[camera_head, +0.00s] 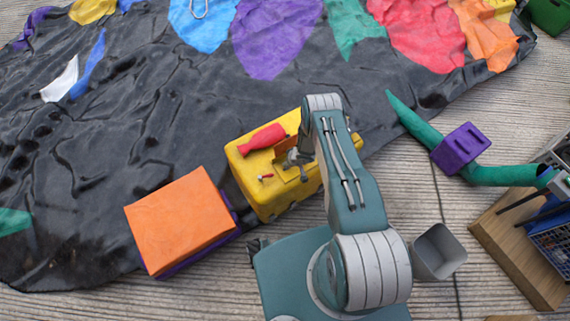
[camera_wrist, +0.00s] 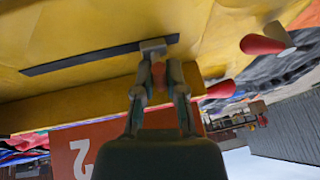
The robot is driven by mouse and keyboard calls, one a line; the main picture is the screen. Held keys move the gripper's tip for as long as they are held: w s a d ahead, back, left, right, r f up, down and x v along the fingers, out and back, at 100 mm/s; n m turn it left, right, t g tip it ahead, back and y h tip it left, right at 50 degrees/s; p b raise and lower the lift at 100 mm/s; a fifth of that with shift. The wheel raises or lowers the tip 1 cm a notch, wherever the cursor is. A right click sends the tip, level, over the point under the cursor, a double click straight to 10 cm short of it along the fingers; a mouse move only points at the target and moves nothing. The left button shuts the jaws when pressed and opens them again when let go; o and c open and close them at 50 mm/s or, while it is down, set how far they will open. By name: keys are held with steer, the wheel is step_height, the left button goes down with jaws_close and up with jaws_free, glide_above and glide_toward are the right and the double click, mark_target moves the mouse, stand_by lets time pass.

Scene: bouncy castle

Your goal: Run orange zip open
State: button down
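I cannot make out an orange zip for certain in either view. In the head view my gripper (camera_head: 294,158) is at the top of a yellow block (camera_head: 252,172), partly hidden by my arm. In the wrist view a yellow surface (camera_wrist: 60,25) carries a dark straight strip (camera_wrist: 95,57) with a small grey piece (camera_wrist: 152,45) at its right end. My gripper's fingertips (camera_wrist: 159,68) are just below that piece, a little apart, with something reddish between them. Whether they grip it is unclear.
An orange-topped box (camera_head: 180,220) stands left of the yellow block. A red-handled item (camera_head: 262,137) lies on the block. Wrinkled black sheet (camera_head: 110,140) with coloured patches spreads behind. A green tube with a purple block (camera_head: 460,148) and a grey bin (camera_head: 438,252) are right.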

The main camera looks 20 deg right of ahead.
steer(key=shift+s+d+f+y, duration=0.15)
steer(key=shift+s+f+y, duration=0.05)
steer(key=shift+s+y, duration=0.15)
steer(key=c, duration=0.9)
jaws_free()
steer(key=shift+o, duration=1.1)
steer(key=shift+a+r, duration=0.1)
steer(key=shift+a, duration=0.45)
steer(key=shift+w+d, duration=0.1)
steer(key=shift+d, duration=0.35)
steer(key=shift+d+r, duration=0.1)
steer(key=shift+r, duration=0.05)
steer(key=v, duration=1.1)
steer(key=shift+r, duration=0.3)
steer(key=shift+a, duration=0.2)
